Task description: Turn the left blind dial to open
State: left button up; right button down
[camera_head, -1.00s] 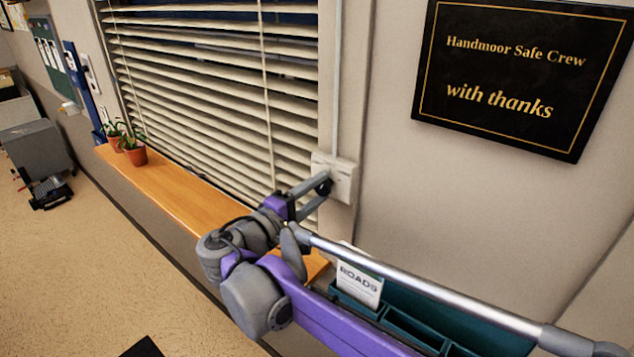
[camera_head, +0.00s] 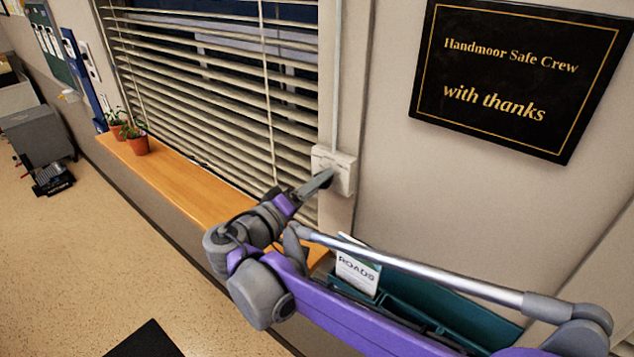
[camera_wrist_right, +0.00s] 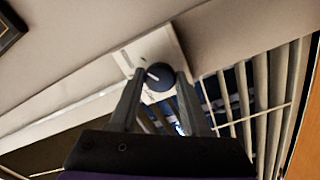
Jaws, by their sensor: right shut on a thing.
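A pale wall box (camera_head: 345,172) is mounted on the wall at the right edge of the window blind. In the right wrist view the box (camera_wrist_right: 135,52) carries a round dark dial (camera_wrist_right: 156,78) with a white pointer mark. My right gripper (camera_head: 325,178) reaches the box from below. Its fingers (camera_wrist_right: 157,82) stand on both sides of the dial and are shut on it. The gripper hides the dial in the head view. The slatted blind (camera_head: 215,85) shows dark gaps between its slats. My left gripper is not in view.
A wooden sill (camera_head: 190,190) with potted plants (camera_head: 137,142) runs under the blind. A teal wall rack (camera_head: 440,305) with a "ROADS" leaflet (camera_head: 357,272) is below my right arm. A black plaque (camera_head: 520,75) hangs at upper right.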

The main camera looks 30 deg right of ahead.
dwell(0.3)
jog(key=shift+c, duration=1.9)
grip_release()
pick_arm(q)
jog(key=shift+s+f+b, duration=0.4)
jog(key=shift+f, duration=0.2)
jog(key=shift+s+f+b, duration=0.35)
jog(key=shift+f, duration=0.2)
pick_arm(e)
jog(key=v, duration=1.1)
jog(key=shift+d+f, duration=0.1)
